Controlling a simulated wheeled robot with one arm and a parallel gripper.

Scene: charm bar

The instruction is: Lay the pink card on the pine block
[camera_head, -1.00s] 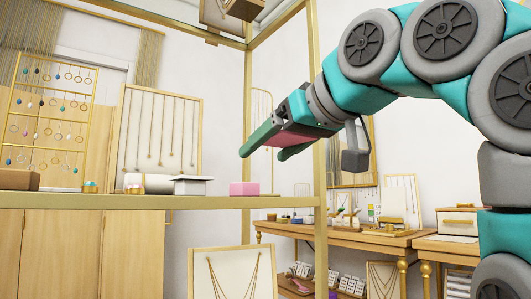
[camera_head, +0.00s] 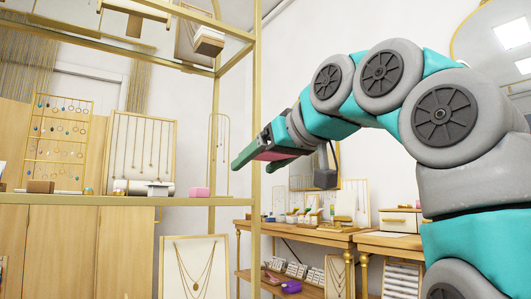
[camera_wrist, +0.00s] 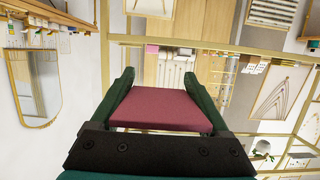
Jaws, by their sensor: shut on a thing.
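My gripper (camera_head: 254,164) is raised at mid-picture in the head view, in front of the shelf's gold upright. Its green fingers are shut on the pink card (camera_head: 276,156). In the wrist view the card (camera_wrist: 160,108) lies flat and dull pink between the two fingers of my gripper (camera_wrist: 160,80), with nothing under it. A light wooden block (camera_head: 209,41) sits on the upper glass shelf. A darker brown block (camera_head: 40,187) sits at the left of the lower shelf. I cannot tell for certain which is the pine block.
The lower shelf (camera_head: 100,201) holds a pink box (camera_head: 200,192), a white box and jewellery stands. A gold upright (camera_head: 256,120) stands close to my gripper. A wooden table (camera_head: 310,231) with displays is behind at right. Open air surrounds the card.

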